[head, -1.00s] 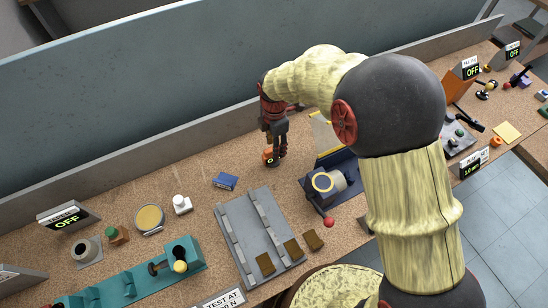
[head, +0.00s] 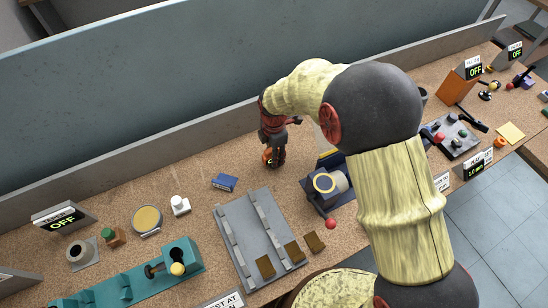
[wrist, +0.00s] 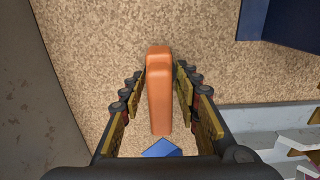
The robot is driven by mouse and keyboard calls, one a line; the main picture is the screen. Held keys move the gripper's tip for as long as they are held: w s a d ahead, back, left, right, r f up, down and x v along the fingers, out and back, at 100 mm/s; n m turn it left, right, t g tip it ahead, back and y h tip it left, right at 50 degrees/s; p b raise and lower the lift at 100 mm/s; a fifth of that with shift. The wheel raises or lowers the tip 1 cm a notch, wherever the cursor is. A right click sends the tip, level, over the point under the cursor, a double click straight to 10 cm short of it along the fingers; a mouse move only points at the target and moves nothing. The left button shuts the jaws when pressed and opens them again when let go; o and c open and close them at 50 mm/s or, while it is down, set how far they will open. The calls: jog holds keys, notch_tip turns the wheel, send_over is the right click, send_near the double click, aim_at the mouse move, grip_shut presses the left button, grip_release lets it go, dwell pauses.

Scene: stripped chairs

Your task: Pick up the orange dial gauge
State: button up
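The orange dial gauge (head: 267,156) stands on the cork bench top near the back wall, mostly hidden by my gripper in the head view. In the wrist view the gauge (wrist: 159,90) is seen from above as a narrow orange body. My gripper (head: 273,160) points down over it. In the wrist view the fingers (wrist: 160,78) stand on either side of the gauge, with narrow gaps showing between them and it. The gripper is open and holds nothing.
A small blue box (head: 224,182) lies to the left; it also shows in the wrist view (wrist: 162,148). A grey slotted plate (head: 243,225) lies in front. A dark blue device with a round yellow-rimmed face (head: 326,183) stands to the right. The back wall (head: 150,160) is close behind.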

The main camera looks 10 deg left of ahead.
grip_shut()
jog(key=shift+r, duration=0.1)
dwell(0.6)
